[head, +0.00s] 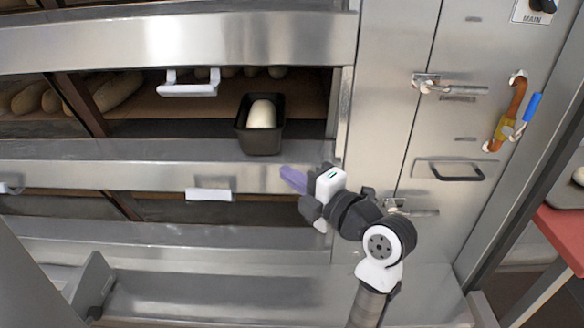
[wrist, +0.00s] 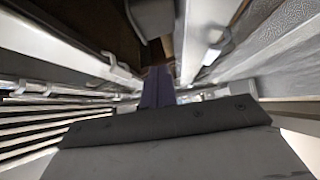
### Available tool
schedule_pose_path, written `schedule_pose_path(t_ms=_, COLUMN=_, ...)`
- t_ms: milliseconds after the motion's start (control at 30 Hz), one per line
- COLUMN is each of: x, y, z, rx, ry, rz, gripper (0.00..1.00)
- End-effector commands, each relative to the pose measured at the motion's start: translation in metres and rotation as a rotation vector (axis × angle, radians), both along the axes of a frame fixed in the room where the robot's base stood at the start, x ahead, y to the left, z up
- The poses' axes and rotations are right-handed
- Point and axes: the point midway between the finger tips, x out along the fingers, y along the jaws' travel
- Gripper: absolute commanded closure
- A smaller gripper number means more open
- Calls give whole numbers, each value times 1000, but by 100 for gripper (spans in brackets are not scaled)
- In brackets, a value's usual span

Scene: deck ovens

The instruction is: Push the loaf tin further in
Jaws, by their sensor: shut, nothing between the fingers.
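The loaf tin (head: 262,143) is a dark rectangular tin holding a pale loaf (head: 263,114). It sits at the front of the open oven deck, near the right end of the opening. My gripper (head: 284,173) is shut and empty, with purple fingers pointing up and left. In the head view it is below and to the right of the tin, in front of the oven face and apart from the tin. In the wrist view the shut fingers (wrist: 157,88) point into the picture. A grey shape at the top of that view may be the tin, but I cannot tell surely.
Several loaves (head: 30,98) lie deeper on the left of the deck. A white handle (head: 188,88) hangs at the opening's upper edge, left of the tin. Another handle (head: 209,194) is on the deck below. A steel panel with latches (head: 450,86) stands to the right.

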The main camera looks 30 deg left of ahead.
Motion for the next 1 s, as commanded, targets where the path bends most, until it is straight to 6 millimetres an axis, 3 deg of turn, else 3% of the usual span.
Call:
schedule_pose_path(t_ms=367, x=19, y=78, z=4, rx=-2, ry=6, rz=4, gripper=100)
schedule_pose_path(t_ms=633, x=48, y=92, z=2, rx=0, ry=4, rz=0, gripper=100)
schedule_pose_path(t_ms=1000, x=51, y=94, z=0, rx=0, ry=2, rz=0, gripper=100)
